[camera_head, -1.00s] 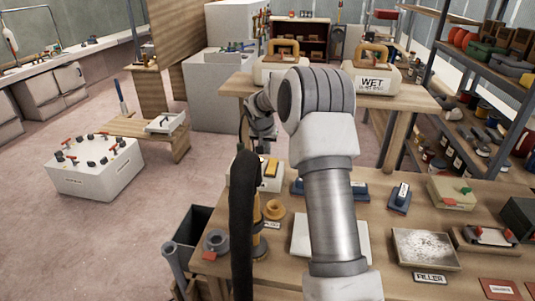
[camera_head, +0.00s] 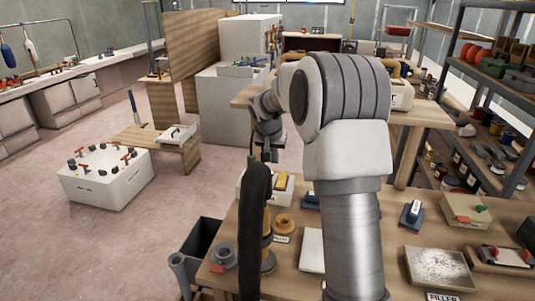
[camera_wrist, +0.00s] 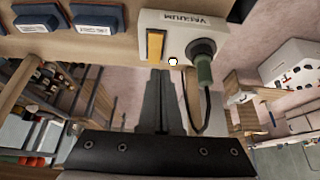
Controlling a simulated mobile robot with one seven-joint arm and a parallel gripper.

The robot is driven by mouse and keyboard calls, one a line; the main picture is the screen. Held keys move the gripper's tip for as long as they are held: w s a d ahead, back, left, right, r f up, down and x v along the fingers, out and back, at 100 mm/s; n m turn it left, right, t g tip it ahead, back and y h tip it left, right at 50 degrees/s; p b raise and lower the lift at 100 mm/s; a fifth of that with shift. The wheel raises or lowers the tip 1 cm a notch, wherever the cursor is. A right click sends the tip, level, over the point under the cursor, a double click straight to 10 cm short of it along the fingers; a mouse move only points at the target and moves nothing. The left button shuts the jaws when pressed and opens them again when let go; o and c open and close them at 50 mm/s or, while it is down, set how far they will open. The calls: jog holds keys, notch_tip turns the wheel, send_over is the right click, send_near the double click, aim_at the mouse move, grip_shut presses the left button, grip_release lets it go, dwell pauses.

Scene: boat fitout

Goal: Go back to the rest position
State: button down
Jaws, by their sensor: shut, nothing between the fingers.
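My gripper (camera_wrist: 164,73) is shut and empty, with its two fingers together in the wrist view. A white box marked VACUUM (camera_wrist: 168,18) lies past the fingertips in the wrist view. It has an amber switch (camera_wrist: 155,45) and a green plug (camera_wrist: 204,68) with a dark cable. I cannot tell how far the fingertips are from the box. In the head view the box is mostly hidden, and its amber switch (camera_head: 281,181) shows beside my arm.
The workbench (camera_head: 400,235) in front holds blue-based blocks, a sanded plate (camera_head: 438,268) and a tan box (camera_head: 466,210). A dark bin (camera_head: 203,240) stands at its left. Shelving (camera_head: 480,120) rises on the right. Open floor lies left, around a white box with knobs (camera_head: 105,178).

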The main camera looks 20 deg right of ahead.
jog(key=s+a+r+n, duration=0.2)
jog(key=s+a+r, duration=0.2)
jog(key=s+r, duration=0.3)
jog(key=s+a+r+n, duration=0.1)
jog(key=s+a+r, duration=0.3)
jog(key=s, duration=0.6)
jog(key=s+a+f+n+y, duration=0.1)
jog(key=s+a+n, duration=0.1)
jog(key=s, duration=0.8)
jog(key=s+a+n+t+y, duration=0.1)
jog(key=s+a, duration=0.3)
jog(key=s, duration=0.7)
jog(key=shift+a+f+n+y, duration=0.35)
jog(key=shift+n+y, duration=0.05)
jog(key=shift+y, duration=0.2)
